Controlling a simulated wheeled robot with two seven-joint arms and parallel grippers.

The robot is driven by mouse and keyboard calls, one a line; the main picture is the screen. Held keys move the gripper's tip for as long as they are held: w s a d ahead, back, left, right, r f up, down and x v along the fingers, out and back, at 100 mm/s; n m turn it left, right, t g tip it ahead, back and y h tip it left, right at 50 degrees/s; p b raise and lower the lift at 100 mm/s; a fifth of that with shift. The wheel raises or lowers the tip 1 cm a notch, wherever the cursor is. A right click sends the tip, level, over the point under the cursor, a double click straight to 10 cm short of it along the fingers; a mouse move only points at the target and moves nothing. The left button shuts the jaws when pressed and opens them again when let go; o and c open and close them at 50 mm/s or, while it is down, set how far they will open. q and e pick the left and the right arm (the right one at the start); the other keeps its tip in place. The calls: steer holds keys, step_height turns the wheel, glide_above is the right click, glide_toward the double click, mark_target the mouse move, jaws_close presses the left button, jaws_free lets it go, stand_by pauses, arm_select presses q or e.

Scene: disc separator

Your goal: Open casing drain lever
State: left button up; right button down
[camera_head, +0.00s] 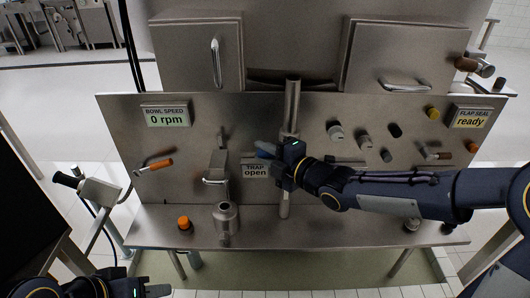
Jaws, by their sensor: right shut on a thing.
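My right gripper (271,155) is at the middle of the steel panel (120,125), shut on a small blue-ended lever (263,148) just above the TRAP sign (255,171), which reads "open". The gripper hides most of that lever. No label naming the casing drain lever is readable. My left gripper (158,291) is low at the bottom left, away from the panel; its jaw gap is unclear.
A vertical pipe (291,105) runs beside my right gripper. A steel bottle (225,217) and an orange-capped item (184,223) stand on the ledge (330,232). Several knobs (335,131) lie right of centre. Signs read "0 rpm" (166,116) and "ready" (470,118).

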steer(key=shift+f, duration=0.15)
steer(key=shift+f+n+g+h, duration=0.25)
steer(key=shift+n+g+h, duration=0.15)
steer(key=shift+n, duration=0.1)
steer(key=shift+d+f+n+g+h+b, duration=0.1)
steer(key=shift+f+n+g+h+b, duration=0.2)
steer(key=shift+f+n+h+b, duration=0.4)
steer(key=d+f+n+g+h+p, duration=0.1)
steer(key=d+f+n+h+p, duration=0.3)
steer(key=h, duration=0.7)
steer(key=shift+d+n+p, duration=0.35)
steer(key=shift+d+n, duration=0.65)
steer(key=shift+d, duration=0.05)
steer(key=shift+f, duration=0.1)
steer(key=c, duration=1.3)
jaws_free()
